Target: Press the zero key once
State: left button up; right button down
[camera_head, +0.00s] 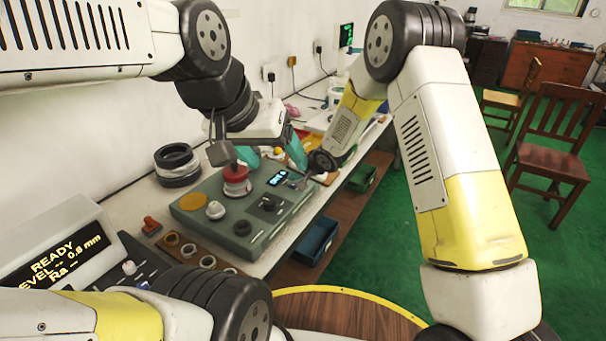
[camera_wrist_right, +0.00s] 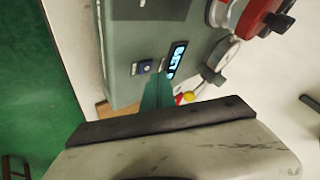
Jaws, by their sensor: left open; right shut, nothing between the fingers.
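The grey-green gauge block (camera_head: 225,225) stands on the bench and carries a small lit display (camera_head: 277,178). My right gripper (camera_head: 302,182) is at the block's right edge, close to the display. In the right wrist view its shut, empty teal fingertips (camera_wrist_right: 160,78) point at the area by the display and key; I cannot tell whether they touch. My left gripper (camera_head: 272,154) is open and empty above the block's far side.
A rack of rings (camera_head: 207,262), black stacked rings (camera_head: 177,162) and a readout box (camera_head: 60,250) lie left. A blue bin (camera_head: 318,240) hangs below.

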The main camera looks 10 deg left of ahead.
aim_at(295, 186)
jog(key=shift+f, duration=0.15)
jog(key=shift+f, duration=0.25)
jog(key=shift+f, duration=0.35)
dwell(0.9)
jog(key=shift+r, duration=0.75)
jog(key=shift+r, duration=0.1)
jog(key=shift+r, duration=2.45)
